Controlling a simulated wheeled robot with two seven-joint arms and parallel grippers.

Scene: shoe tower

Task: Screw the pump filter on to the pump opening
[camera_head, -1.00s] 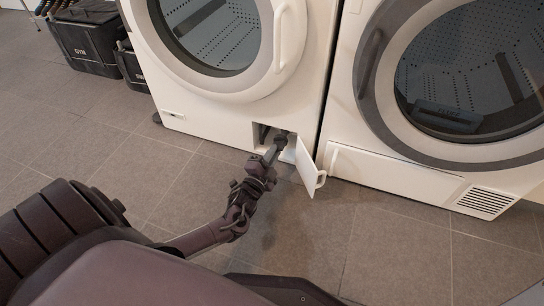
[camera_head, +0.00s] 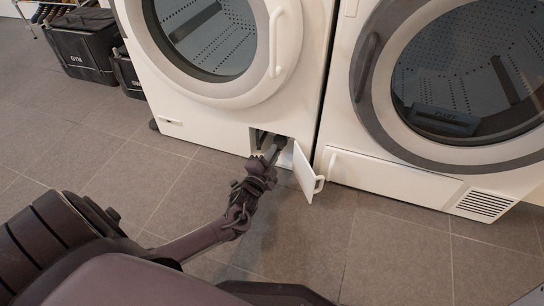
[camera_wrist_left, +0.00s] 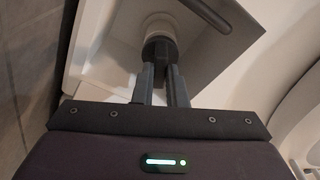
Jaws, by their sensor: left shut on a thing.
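The pump filter (camera_wrist_left: 158,48) is a dark round cap with a pale part beyond it, seen in the left wrist view. My left gripper (camera_wrist_left: 160,72) is shut on its dark near end. In the head view my left gripper (camera_head: 272,152) reaches into the small square pump compartment (camera_head: 257,136) at the lower front of the left washing machine. The pump opening is hidden behind the filter and gripper. I cannot tell whether the filter touches the opening or how it is seated. My right gripper is not in view.
A small white flap door (camera_head: 306,172) with a handle stands open just right of the compartment. The left washing machine (camera_head: 215,112) stands beside another machine (camera_head: 390,185) with a vent grille. Black bags (camera_head: 82,45) lie at the back left. The tiled floor is clear.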

